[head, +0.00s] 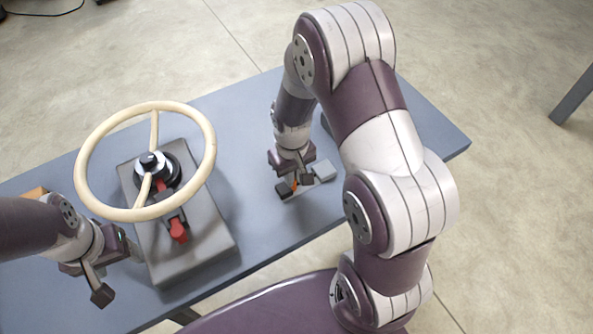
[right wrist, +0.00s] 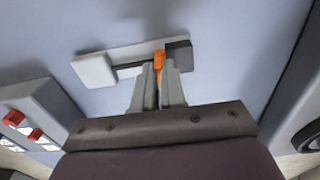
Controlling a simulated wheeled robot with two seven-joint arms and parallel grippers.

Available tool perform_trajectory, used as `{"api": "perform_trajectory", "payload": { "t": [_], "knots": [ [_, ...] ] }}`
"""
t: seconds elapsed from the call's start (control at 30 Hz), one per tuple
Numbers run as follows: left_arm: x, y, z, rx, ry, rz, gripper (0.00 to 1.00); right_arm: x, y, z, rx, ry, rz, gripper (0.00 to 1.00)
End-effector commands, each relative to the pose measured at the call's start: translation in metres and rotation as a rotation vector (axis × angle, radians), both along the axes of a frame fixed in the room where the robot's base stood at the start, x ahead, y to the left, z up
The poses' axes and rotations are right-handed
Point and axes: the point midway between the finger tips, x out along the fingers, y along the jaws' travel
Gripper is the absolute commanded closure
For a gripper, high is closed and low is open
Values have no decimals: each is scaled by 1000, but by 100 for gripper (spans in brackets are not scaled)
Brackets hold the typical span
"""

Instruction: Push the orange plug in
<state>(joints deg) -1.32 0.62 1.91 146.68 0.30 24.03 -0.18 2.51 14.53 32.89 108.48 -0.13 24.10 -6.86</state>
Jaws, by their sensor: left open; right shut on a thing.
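The orange plug (head: 295,185) is small and stands between the fingers of my right gripper (head: 293,184), over the blue table. In the right wrist view, the gripper's fingers (right wrist: 158,85) are shut on the orange plug (right wrist: 159,61). The plug lies between a light grey block (right wrist: 97,70) and a dark grey block (right wrist: 178,56), close to the dark one. I cannot tell how deep it sits. The light block also shows in the head view (head: 323,170). My left gripper (head: 117,271) is open and empty near the steering-wheel unit.
A cream steering wheel (head: 205,130) stands on a grey box (head: 203,255) with a red-ended lever (head: 178,231) on the left of the blue table (head: 255,110). A wooden-coloured item (head: 35,193) is partly hidden by my left arm. The table between the wheel and my right gripper is clear.

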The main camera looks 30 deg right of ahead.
Motion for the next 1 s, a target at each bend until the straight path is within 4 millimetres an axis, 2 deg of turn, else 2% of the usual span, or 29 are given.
{"api": "perform_trajectory", "payload": {
  "t": [0.03, 0.1, 0.37, 0.47, 0.57, 0.8, 1.0],
  "knots": [
    [0, 0, 0, 0, 0, 0, 35, 1, 1, 1, 1, -3, -1, 86],
    [0, 0, 0, 0, 0, 0, 35, 1, 1, 1, 1, -2, 0, 64],
    [0, 0, 0, 0, 0, 0, 35, 0, 1, 0, 1, -1, 0, 64],
    [0, 0, 0, 0, 0, 0, 35, 1, 1, 7, 1, -4, 0, 64],
    [0, 0, 0, 0, 0, 0, 35, 1, 1, 27, 1, -7, 0, 64],
    [0, 0, 0, 0, 0, 0, 35, 2, 2, 93, 0, -8, 1, 64],
    [0, 0, 0, 0, 0, 0, 35, 1, 3, 123, -1, -3, 1, 64]
  ]
}}
